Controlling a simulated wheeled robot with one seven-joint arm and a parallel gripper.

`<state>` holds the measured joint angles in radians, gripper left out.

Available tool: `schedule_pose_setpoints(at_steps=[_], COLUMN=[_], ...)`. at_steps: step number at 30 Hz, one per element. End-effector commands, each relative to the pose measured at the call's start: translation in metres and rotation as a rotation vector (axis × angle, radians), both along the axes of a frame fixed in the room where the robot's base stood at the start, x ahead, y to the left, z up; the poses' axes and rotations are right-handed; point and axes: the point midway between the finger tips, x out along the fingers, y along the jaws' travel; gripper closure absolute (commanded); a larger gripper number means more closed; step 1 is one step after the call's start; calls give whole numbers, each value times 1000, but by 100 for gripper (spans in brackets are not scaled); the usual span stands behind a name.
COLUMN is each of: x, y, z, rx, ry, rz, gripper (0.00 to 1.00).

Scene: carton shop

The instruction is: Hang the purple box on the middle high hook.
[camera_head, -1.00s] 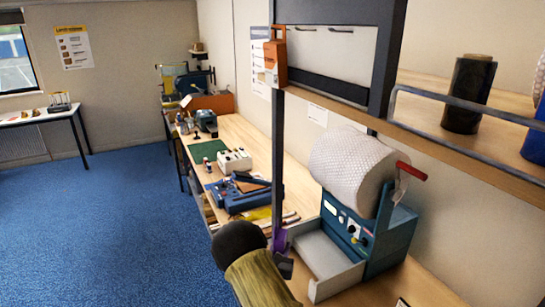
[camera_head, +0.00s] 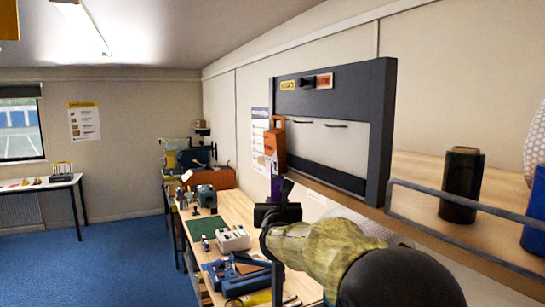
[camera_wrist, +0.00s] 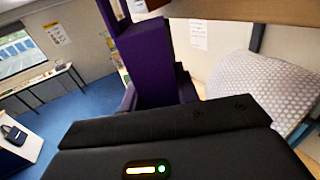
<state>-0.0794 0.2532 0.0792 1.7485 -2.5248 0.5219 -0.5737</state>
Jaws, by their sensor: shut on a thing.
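The purple box (camera_head: 277,188) shows as a small patch just beyond my gripper (camera_head: 284,192) in the head view, mostly hidden by the gripper and arm. In the wrist view the tall purple box (camera_wrist: 147,62) stands up between the fingers of my gripper (camera_wrist: 158,92), which is shut on its lower part. The dark rack frame (camera_head: 385,90) has a pale panel with dark hooks: one hook (camera_head: 303,123) nearer the left and another hook (camera_head: 335,125) to its right. The purple box is below and left of these hooks, not on either one.
An orange box (camera_head: 275,145) hangs at the rack's left side, just above the purple box. A shelf with a grey rail (camera_head: 450,222), a dark roll (camera_head: 461,185) and a blue roll (camera_head: 537,222) lies at right. The workbench (camera_head: 238,208) runs below.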

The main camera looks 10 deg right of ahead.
Motion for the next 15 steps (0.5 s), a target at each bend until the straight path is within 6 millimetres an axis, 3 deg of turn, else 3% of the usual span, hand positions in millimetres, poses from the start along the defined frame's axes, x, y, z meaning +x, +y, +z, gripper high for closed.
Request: schedule_pose_setpoints(at_steps=[1, 9, 15], x=[-9, -59, -69], y=[0, 17, 23], z=[26, 126, 140], rx=[1, 1, 2], ry=[-11, -9, 0], rz=[15, 152, 189], gripper=[94, 94, 94])
